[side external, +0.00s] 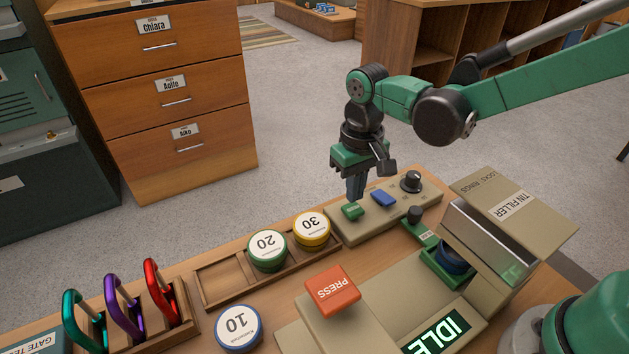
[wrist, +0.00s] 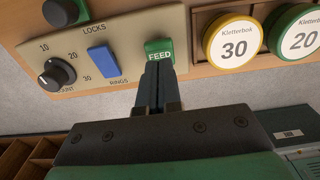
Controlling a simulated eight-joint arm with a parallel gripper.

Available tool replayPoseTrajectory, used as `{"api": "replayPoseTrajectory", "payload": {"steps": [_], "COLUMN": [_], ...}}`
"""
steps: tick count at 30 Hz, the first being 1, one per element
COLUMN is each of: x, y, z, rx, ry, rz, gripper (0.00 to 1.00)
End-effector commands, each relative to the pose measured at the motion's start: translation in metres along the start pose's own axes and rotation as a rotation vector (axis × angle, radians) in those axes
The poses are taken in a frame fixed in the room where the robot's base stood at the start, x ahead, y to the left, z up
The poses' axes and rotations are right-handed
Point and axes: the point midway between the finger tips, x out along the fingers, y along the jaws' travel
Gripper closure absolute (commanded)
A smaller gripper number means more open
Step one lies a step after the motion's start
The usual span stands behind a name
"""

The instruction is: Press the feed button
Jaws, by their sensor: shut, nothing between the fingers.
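The feed button is a green block labelled FEED (wrist: 158,48) on a beige control panel (wrist: 120,30). It also shows in the side external view (side external: 352,211). My gripper (side external: 356,196) points down just above the button, its fingers shut and empty. In the wrist view the fingertips (wrist: 157,66) overlap the lower edge of the FEED label. I cannot tell whether they touch the button.
Beside it on the panel are a blue switch (side external: 383,198) and a black knob (side external: 411,181). A yellow-rimmed 30 tin (side external: 312,229) and a green-rimmed 20 tin (side external: 267,250) stand in a wooden rack. An orange PRESS plate (side external: 332,291) and an IDLE display (side external: 437,336) are nearer.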

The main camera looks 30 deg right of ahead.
Motion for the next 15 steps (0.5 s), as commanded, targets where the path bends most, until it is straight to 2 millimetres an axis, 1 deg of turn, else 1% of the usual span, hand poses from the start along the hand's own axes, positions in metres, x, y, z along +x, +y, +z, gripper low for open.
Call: {"api": "replayPoseTrajectory", "payload": {"steps": [4, 15], "x": [0.004, 0.023], "y": [0.000, 0.000], "z": [0.000, 0.000], "rx": [0.000, 0.000], "ry": [0.000, 0.000], "rz": [0.000, 0.000], "gripper": [1.00, 1.00]}}
